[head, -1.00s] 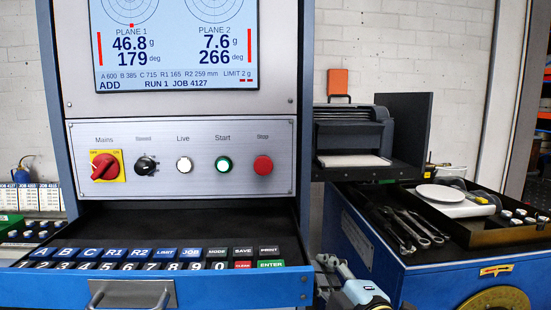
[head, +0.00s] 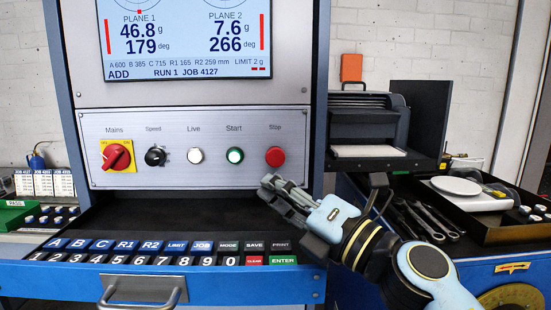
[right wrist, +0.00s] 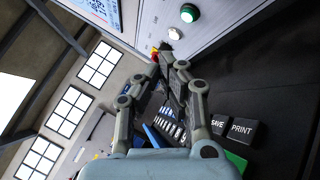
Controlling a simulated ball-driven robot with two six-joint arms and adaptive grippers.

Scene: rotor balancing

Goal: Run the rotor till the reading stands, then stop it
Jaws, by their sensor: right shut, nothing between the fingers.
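The display (head: 185,40) on the cabinet reads plane 1 46.8 g at 179 deg and plane 2 7.6 g at 266 deg, with "ADD" and "RUN 1 JOB 4127". Below it, the panel holds the red mains switch (head: 116,155), black speed knob (head: 155,156), white live lamp (head: 195,155), green start button (head: 235,155) with a lit look, and red stop button (head: 275,156). My right gripper (head: 268,184) is shut and empty, just below the stop button and apart from it. In the right wrist view its fingertips (right wrist: 164,52) meet. My left gripper is not in view.
The keyboard drawer (head: 200,275) juts out below the panel, under my right gripper. A printer (head: 368,125) stands to the right. Job cards (head: 45,183) stand at the left.

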